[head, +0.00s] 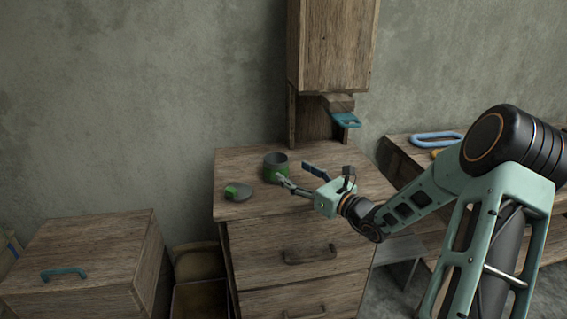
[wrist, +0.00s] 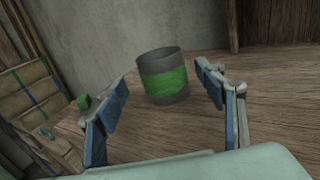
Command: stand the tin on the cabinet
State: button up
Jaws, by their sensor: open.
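The tin (head: 276,162) is an open grey can with a green band. It stands upright on top of the wooden cabinet with drawers (head: 240,165), towards its back left. My gripper (head: 298,177) is open and points at the tin from the right, low over the cabinet top. In the wrist view the tin (wrist: 165,80) appears between and just beyond the two blue fingertips (wrist: 162,90), with a gap visible on each side. The tin's inside floor is hidden.
A low wooden box (head: 90,255) stands left; a bench (head: 405,150) stands right.

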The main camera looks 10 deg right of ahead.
jog(key=shift+v, duration=1.5)
